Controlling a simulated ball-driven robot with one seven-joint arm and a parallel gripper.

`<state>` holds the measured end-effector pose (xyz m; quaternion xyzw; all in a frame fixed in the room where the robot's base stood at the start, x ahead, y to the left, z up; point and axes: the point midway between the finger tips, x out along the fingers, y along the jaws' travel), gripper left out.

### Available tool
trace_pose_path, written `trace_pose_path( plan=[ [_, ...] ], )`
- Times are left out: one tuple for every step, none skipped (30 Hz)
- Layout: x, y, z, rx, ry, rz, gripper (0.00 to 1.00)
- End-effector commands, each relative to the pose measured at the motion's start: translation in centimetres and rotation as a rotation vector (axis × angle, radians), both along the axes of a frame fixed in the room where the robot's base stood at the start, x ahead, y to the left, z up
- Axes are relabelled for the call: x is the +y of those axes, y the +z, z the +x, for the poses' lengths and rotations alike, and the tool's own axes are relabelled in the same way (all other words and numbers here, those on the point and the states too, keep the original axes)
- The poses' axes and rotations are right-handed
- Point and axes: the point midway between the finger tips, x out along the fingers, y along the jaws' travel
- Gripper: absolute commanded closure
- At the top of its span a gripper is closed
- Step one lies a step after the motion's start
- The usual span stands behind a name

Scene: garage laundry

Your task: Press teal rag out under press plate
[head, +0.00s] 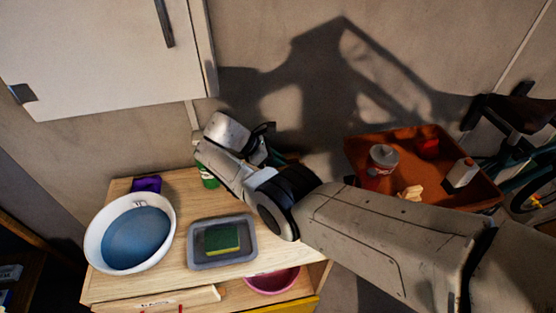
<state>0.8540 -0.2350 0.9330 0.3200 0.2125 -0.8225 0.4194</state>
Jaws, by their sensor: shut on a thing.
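My gripper (264,137) is at the far right edge of the wooden counter, close to the wall, and partly hidden by my own wrist and forearm. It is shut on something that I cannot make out. Dark green and reddish bits show just behind and below it, too small to name. I cannot clearly see a teal rag or a press plate; either may be hidden behind my arm.
The wooden counter (180,195) bears a white basin (166,246) of blue water, a grey tray (207,264) with a green-yellow sponge (222,238), a purple box (147,184) and a green can (208,178). A pink bowl (272,281) sits below. An orange tray (360,150) stands right.

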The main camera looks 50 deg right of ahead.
Motion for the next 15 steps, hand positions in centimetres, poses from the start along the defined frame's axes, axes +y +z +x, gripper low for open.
trace_pose_path(
  plan=[
    [0.02, -0.08, -0.01, -0.001, 0.001, 0.000, 1.00],
    [0.02, -0.08, -0.01, -0.001, 0.001, 0.000, 1.00],
    [0.02, -0.08, -0.01, -0.001, 0.001, 0.000, 0.74],
    [0.02, -0.08, -0.01, -0.001, 0.001, 0.000, 0.71],
    [0.02, -0.08, -0.01, -0.001, 0.001, 0.000, 0.68],
    [0.03, -0.08, 0.00, -0.001, 0.001, 0.000, 0.64],
    [0.02, -0.07, -0.01, -0.001, 0.001, 0.000, 0.61],
    [0.03, -0.06, 0.00, -0.001, 0.001, 0.000, 0.58],
    [0.02, -0.06, 0.00, -0.001, 0.001, 0.000, 0.55],
    [0.03, -0.05, 0.00, -0.001, 0.001, 0.000, 0.55],
    [0.01, -0.04, 0.01, -0.001, 0.000, -0.001, 0.55],
    [0.02, -0.04, 0.01, -0.001, 0.000, -0.001, 0.55],
    [0.02, -0.04, 0.01, -0.001, 0.000, -0.001, 0.55],
    [0.01, -0.03, 0.01, -0.001, 0.000, -0.001, 0.55],
    [0.01, -0.01, 0.01, -0.001, 0.000, -0.001, 0.55]
  ],
)
